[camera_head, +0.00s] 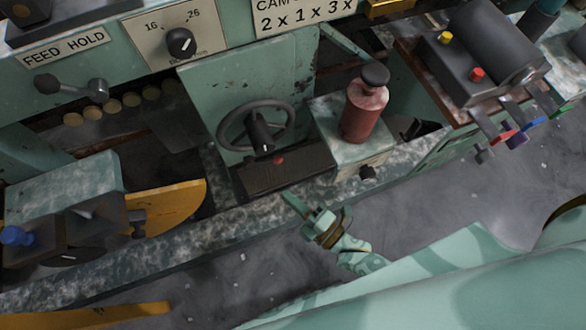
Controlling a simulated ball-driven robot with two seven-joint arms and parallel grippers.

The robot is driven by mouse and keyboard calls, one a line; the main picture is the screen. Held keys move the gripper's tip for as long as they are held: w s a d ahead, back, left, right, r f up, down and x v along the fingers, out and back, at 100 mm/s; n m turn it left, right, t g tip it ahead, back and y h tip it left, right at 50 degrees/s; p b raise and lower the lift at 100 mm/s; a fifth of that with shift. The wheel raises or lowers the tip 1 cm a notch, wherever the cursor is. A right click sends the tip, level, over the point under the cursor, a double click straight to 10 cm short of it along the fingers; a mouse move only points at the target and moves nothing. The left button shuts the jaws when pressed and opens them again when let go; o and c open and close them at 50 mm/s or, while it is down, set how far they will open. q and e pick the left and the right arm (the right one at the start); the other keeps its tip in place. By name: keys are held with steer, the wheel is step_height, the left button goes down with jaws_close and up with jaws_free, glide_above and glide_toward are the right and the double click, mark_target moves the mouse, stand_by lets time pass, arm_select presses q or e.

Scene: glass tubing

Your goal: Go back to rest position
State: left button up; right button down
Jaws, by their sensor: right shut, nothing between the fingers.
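My right gripper (293,203) is small and teal with dark and brassy parts, in the middle of the view just in front of the machine's front rail. Its narrow fingers are together and point up and left, with nothing seen between them. My right arm comes in from the lower right, pale teal. My left gripper is not in view.
The worn teal machine has a handwheel (258,128), a red bottle (363,112) with a dark cap, a selector knob (181,43) and a lever (72,87). A black motor-like unit (485,50) with colored handles juts out at upper right. Bare grey floor (440,195) lies in front.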

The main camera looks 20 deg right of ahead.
steer(key=shift+s, duration=0.1)
stand_by(0.6)
